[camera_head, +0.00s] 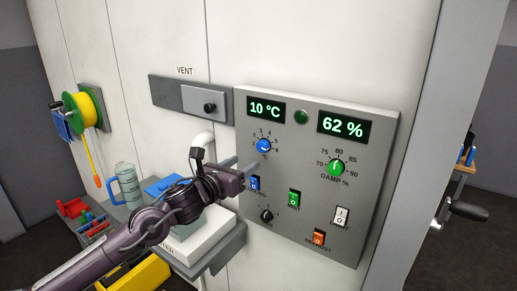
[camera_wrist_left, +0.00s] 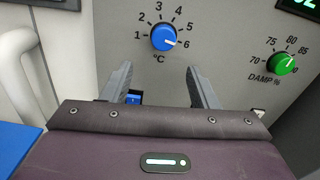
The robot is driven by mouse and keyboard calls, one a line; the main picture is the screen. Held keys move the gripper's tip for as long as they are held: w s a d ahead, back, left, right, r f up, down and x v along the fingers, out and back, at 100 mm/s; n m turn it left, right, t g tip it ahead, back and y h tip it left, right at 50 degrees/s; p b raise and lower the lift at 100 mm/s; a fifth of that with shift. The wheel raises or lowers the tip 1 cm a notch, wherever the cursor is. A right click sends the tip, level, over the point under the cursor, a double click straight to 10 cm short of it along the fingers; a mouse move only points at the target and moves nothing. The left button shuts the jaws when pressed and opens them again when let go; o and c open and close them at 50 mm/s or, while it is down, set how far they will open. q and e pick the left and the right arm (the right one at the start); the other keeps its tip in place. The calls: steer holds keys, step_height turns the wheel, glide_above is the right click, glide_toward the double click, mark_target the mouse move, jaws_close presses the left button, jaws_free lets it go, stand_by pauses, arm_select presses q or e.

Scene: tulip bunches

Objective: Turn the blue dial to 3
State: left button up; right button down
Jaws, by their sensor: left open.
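The blue dial (camera_head: 264,145) is on the grey control panel (camera_head: 376,123), below the 10 °C display (camera_head: 266,109). In the left wrist view the blue dial (camera_wrist_left: 161,34) shows a scale from 1 to 6, and its white mark points right, at about 6. My left gripper (camera_head: 252,166) is just below and left of the dial, apart from it. In the left wrist view my open left gripper (camera_wrist_left: 160,74) has its fingers below the dial with nothing between them. My right gripper is not in view.
The green damp dial (camera_head: 336,168) sits right of the blue one, under the 62 % display (camera_head: 343,126). Several rocker switches, including the blue one (camera_head: 255,183) close to my gripper, and a black knob (camera_head: 267,215) are lower down.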

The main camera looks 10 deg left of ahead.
mark_target(261, 147)
arm_select(q)
steer(key=shift+m, duration=0.5)
steer(key=w+d+p, duration=0.1)
steer(key=w, duration=0.1)
steer(key=w+d+r+p, duration=0.1)
steer(key=w, duration=0.1)
steer(key=w+p, duration=0.1)
steer(key=w, duration=0.1)
steer(key=shift+w+d+r, duration=0.1)
steer(key=shift+d+r, duration=0.2)
steer(key=shift+d, duration=0.1)
steer(key=shift+w+d+f, duration=0.1)
steer(key=shift+w, duration=0.3)
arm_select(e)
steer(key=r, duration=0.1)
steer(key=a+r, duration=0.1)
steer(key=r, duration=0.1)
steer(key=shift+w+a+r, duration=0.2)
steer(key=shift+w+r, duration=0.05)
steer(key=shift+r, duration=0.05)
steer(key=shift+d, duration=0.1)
arm_select(q)
steer(key=c, duration=1)
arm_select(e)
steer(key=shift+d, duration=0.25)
